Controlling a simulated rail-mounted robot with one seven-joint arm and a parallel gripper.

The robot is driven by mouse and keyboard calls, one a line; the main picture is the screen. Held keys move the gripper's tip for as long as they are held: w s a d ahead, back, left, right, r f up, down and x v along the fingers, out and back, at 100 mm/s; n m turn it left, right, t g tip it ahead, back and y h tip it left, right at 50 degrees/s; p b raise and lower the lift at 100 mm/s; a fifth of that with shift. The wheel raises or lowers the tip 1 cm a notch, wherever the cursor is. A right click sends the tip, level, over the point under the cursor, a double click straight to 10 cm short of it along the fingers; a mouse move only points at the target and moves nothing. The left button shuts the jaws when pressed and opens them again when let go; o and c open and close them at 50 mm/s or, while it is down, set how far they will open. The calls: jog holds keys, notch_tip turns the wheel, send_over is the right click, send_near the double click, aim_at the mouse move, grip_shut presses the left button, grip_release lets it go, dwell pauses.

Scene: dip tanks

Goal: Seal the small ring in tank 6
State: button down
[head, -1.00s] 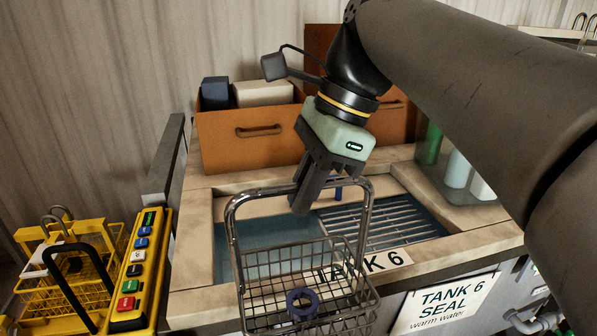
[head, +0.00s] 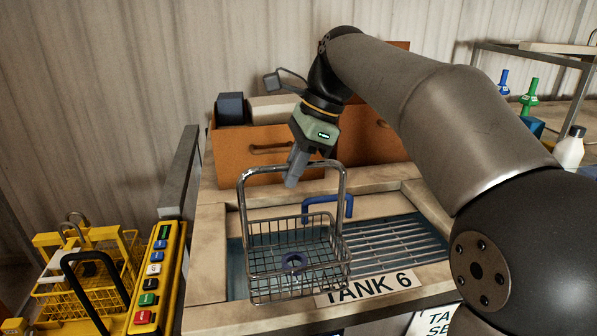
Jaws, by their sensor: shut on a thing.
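My gripper (head: 293,180) is shut on the top handle bar of a grey wire basket (head: 290,293). The basket hangs upright from it. A small dark blue ring (head: 293,262) lies on the floor of the basket. Tank 6 (head: 390,292), marked by a white label on its front rim, is below and behind the basket. In this view the basket overlaps the tank's left part and front rim. I cannot tell the exact height of the basket over the water.
A yellow button panel (head: 157,275) and yellow baskets (head: 85,275) stand to the left. An orange drawer box (head: 240,148) with a dark and a pale block stands behind the tank.

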jog(key=p, duration=0.4)
send_over(287, 239)
jog(key=w, duration=0.1)
jog(key=f+b, duration=0.7)
jog(key=f, duration=0.5)
jog(key=f+b, duration=0.7)
jog(key=f, duration=0.5)
jog(key=shift+w, duration=0.2)
jog(key=shift+d, duration=0.1)
jog(key=shift+w+d+r+p, duration=0.15)
jog(key=shift+d+p, duration=0.1)
jog(key=shift+d, duration=0.35)
jog(key=shift+w+d+f+p, duration=0.1)
jog(key=shift+d+p, duration=0.1)
jog(key=shift+d, duration=0.35)
jog(key=shift+s+a+p, duration=0.25)
jog(key=shift+a+p, duration=0.05)
jog(key=shift+a, duration=0.9)
jog(key=shift+s+a+p, duration=0.25)
jog(key=shift+a+p, duration=0.05)
jog(key=shift+a, duration=0.9)
jog(key=shift+w+d+p, duration=0.25)
jog(key=shift+d+p, duration=0.05)
jog(key=shift+d, duration=0.9)
